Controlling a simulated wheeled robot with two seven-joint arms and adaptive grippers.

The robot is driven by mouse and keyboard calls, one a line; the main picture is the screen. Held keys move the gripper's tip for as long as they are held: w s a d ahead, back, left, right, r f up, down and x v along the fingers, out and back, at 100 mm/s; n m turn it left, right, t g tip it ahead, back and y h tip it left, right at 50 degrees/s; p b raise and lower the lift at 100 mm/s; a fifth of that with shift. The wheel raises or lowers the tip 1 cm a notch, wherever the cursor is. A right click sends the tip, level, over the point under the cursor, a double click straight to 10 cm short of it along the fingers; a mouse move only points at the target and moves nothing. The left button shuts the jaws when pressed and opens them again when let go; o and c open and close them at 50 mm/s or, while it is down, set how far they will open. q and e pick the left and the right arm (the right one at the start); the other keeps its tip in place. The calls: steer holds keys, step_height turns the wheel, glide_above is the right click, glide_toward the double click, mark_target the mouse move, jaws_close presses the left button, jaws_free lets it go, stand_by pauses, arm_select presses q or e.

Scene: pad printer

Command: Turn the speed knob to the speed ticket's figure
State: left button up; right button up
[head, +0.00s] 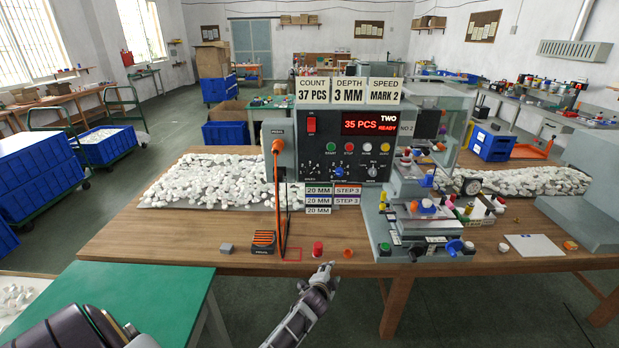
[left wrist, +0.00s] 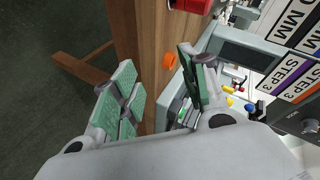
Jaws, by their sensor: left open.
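The control panel (head: 345,145) stands on the wooden table in the head view. The speed knob (head: 312,172) is the small dark one at its lower left, over the SPEED lettering; its pointer is too small to read. The speed ticket (head: 385,91) on top of the panel reads SPEED MARK 2. My left gripper (head: 325,273) is in front of the table edge, below and well away from the knob. In the left wrist view its green-padded fingers (left wrist: 155,65) are apart with nothing held. A knob (left wrist: 310,126) shows at the right edge there; I cannot tell which.
A blue knob (head: 339,173) and a mode knob (head: 372,172) sit beside the speed knob. A red pot (head: 318,249) and an orange cap (head: 348,253) stand at the table's front. An orange cable (head: 278,180) hangs left of the panel. The printer stands at right.

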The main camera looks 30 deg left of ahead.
arm_select(q)
steer(key=w+a+r+m+t+y, duration=0.1)
steer(key=a+r+m+y, duration=0.1)
steer(key=r, duration=0.8)
steer(key=w+a+r+m+t+y, duration=0.1)
steer(key=a+r+m+t, duration=0.15)
steer(key=r, duration=0.85)
steer(key=m+y+p, duration=0.1)
steer(key=m+y, duration=0.3)
steer(key=m, duration=0.1)
glide_toward(309, 174)
steer(key=v, duration=0.5)
steer(key=shift+w+d+r+g, duration=0.1)
steer(key=shift+w+r+g, duration=0.05)
steer(key=shift+r+g, duration=0.35)
arm_select(e)
steer(key=shift+s+a+r, duration=0.25)
steer(key=shift+a+r, duration=0.05)
steer(key=shift+r, duration=0.25)
arm_select(q)
steer(key=shift+w+r, duration=0.1)
arm_select(e)
steer(key=shift+a, duration=0.15)
